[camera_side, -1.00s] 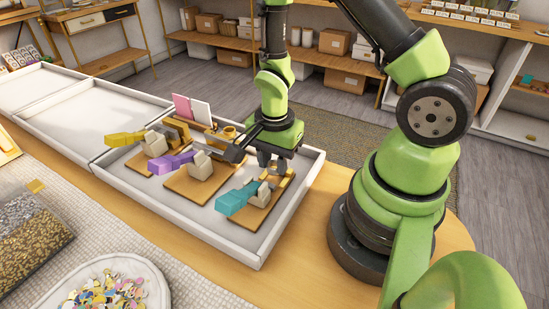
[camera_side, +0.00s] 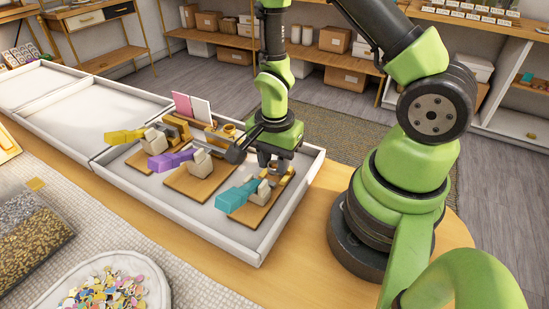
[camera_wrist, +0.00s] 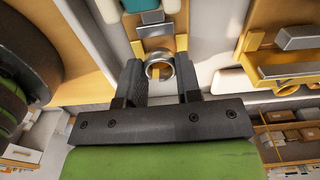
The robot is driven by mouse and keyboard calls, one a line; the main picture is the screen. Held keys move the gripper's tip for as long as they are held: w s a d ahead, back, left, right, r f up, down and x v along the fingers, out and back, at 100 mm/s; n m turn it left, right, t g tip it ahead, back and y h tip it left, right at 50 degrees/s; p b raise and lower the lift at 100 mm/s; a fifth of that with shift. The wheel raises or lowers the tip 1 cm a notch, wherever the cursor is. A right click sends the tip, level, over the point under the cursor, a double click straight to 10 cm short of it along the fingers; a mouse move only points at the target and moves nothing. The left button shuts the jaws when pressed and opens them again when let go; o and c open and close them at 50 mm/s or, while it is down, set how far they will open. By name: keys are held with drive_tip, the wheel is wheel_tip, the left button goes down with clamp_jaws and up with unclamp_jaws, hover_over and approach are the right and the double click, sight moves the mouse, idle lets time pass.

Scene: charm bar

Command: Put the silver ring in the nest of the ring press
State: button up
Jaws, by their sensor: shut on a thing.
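My gripper (camera_wrist: 160,78) is shut on the silver ring (camera_wrist: 149,72), which sits between the two fingertips in the wrist view. In the side view my gripper (camera_side: 273,164) points down at the rear end of the teal-handled press (camera_side: 238,196). The wrist view shows the ring over or at this press's wooden base (camera_wrist: 160,43), close to a small yellow part. I cannot tell whether the ring touches the press or its nest. The ring is too small to make out in the side view.
A purple-handled press (camera_side: 172,160) and a yellow-handled press (camera_side: 124,137) stand to the left in the same white tray (camera_side: 235,252). Pink and white cards (camera_side: 192,107) stand behind them. A bowl of colourful charms (camera_side: 108,290) is at the front left.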

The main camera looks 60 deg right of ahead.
drive_tip(key=shift+f, duration=0.55)
idle(0.7)
drive_tip(key=o, duration=0.9)
drive_tip(key=shift+w, duration=0.1)
drive_tip(key=shift+c, duration=0.2)
drive_tip(key=shift+c, duration=0.2)
drive_tip(key=shift+o, duration=0.2)
wheel_tip(320, 180, up, 10)
drive_tip(key=shift+s, duration=0.2)
drive_tip(key=s+a+r+n+t+y, duration=0.1)
drive_tip(key=s+a+r+n+t, duration=0.2)
drive_tip(key=r+n, duration=0.4)
drive_tip(key=s+a+r+n+t+y, duration=0.1)
drive_tip(key=s+r+n+t, duration=0.3)
drive_tip(key=r, duration=0.7)
drive_tip(key=s+a+n, duration=0.1)
drive_tip(key=n, duration=0.1)
drive_tip(key=shift+a+r+n, duration=0.15)
drive_tip(key=shift+a+n, duration=0.25)
